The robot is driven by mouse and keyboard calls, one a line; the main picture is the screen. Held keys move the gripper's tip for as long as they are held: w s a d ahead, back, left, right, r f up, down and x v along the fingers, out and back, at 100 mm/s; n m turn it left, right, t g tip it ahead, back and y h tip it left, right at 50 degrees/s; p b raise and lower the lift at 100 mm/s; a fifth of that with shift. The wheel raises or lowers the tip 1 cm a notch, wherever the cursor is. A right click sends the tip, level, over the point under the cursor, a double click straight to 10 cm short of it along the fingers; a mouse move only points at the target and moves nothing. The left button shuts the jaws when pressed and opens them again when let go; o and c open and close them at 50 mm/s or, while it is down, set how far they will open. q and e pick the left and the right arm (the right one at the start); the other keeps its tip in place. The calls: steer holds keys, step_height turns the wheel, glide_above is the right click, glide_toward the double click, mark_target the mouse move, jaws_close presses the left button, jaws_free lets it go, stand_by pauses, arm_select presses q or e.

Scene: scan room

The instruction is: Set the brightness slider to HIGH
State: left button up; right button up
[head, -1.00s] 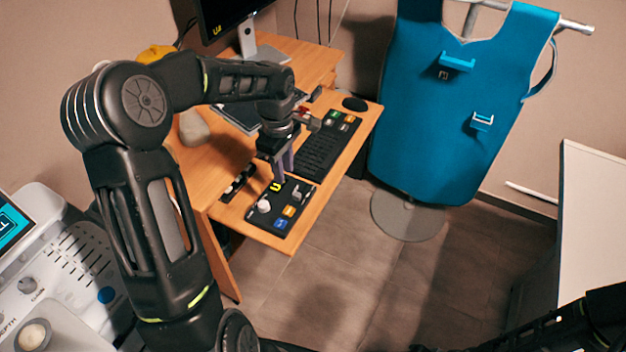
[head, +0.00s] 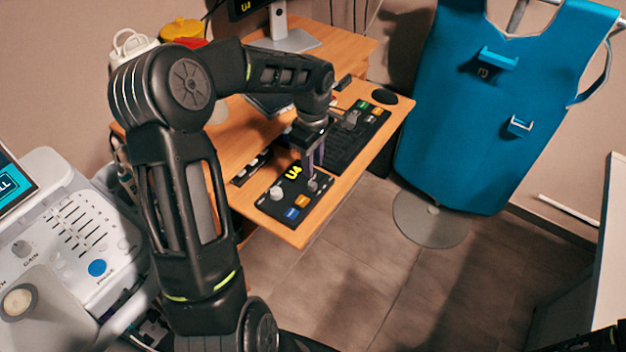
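My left gripper (head: 315,172) points down over the right part of a black control panel (head: 268,207) on the desk's front shelf. Its fingertips are at or just above a small grey control (head: 313,185); I cannot tell whether they touch it or how far apart they are. The panel also has a light round knob (head: 277,193), a yellow "U4" readout (head: 293,171), an orange button (head: 302,201) and a blue button (head: 291,213). I can read no brightness or HIGH label, so I cannot tell which control is the brightness slider. My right gripper is not clearly shown.
A black keyboard (head: 350,143) lies behind the panel on the wooden desk (head: 225,150). A monitor stand (head: 280,30) is at the back. A blue apron (head: 490,110) hangs on a stand at right. A white console (head: 70,235) with sliders is at left. The floor in front is clear.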

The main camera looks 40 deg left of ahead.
mark_target(312, 184)
arm_select(q)
step_height(312, 184, down, 7)
stand_by(0.3)
steer(key=shift+c, duration=0.3)
jaws_close()
stand_by(1.1)
